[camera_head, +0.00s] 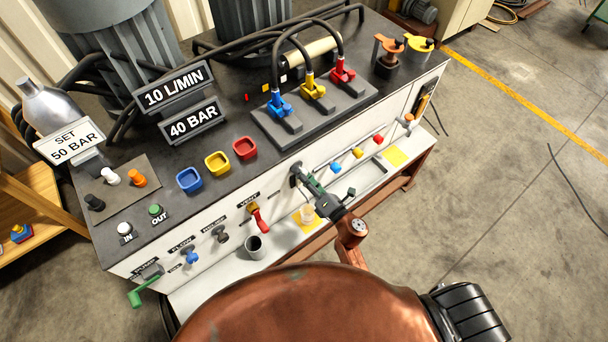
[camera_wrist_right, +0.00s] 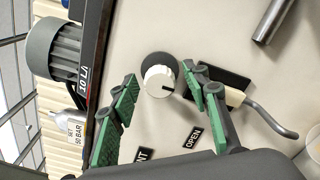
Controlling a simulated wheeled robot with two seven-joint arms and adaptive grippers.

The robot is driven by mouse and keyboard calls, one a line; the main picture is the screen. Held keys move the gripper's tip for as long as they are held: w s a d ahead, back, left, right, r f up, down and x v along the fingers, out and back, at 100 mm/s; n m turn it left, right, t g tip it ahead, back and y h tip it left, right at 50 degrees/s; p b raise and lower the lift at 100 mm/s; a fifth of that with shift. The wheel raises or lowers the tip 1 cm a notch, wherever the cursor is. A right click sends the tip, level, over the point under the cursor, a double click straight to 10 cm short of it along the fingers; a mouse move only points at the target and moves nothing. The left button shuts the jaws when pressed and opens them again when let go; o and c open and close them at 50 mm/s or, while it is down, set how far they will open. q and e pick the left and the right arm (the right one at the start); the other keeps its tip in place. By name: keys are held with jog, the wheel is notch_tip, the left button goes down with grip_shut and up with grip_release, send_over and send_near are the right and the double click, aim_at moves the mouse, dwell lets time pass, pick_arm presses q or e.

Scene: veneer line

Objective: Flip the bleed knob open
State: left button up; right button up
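In the right wrist view a white round knob (camera_wrist_right: 157,82) with a dark pointer mark sits on a black disc on the pale panel. An OPEN label (camera_wrist_right: 192,137) is below it, to the right. I cannot read a bleed label. My right gripper (camera_wrist_right: 159,78) is open, its green-padded fingers on either side of the knob, with visible gaps. In the head view my right gripper (camera_head: 303,179) is at the front panel (camera_head: 215,215) and hides most of the knob. My left gripper is not in view.
A red-handled valve (camera_head: 258,215) and a grey cup (camera_head: 255,247) are left of my right gripper. A hooked lever (camera_wrist_right: 265,118) is close to the right finger in the wrist view. Blue, yellow and red knobs (camera_head: 357,152) line the panel to the right.

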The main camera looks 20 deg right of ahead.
jog(key=c, duration=1.1)
jog(key=shift+m, duration=0.3)
jog(key=m+p, duration=0.2)
jog(key=m, duration=0.1)
jog(key=shift+r+m, duration=0.15)
jog(key=shift+m, duration=0.15)
jog(key=m+p, duration=0.3)
jog(key=m, duration=0.2)
jog(key=shift+p, duration=0.3)
jog(key=m+p, duration=0.2)
jog(key=m, duration=0.2)
jog(key=shift+m+p, duration=0.3)
jog(key=shift+m, duration=0.1)
jog(key=shift+m+p, duration=0.9)
jog(key=shift+m, duration=1)
jog(key=shift+f, duration=0.2)
jog(key=o, duration=1.1)
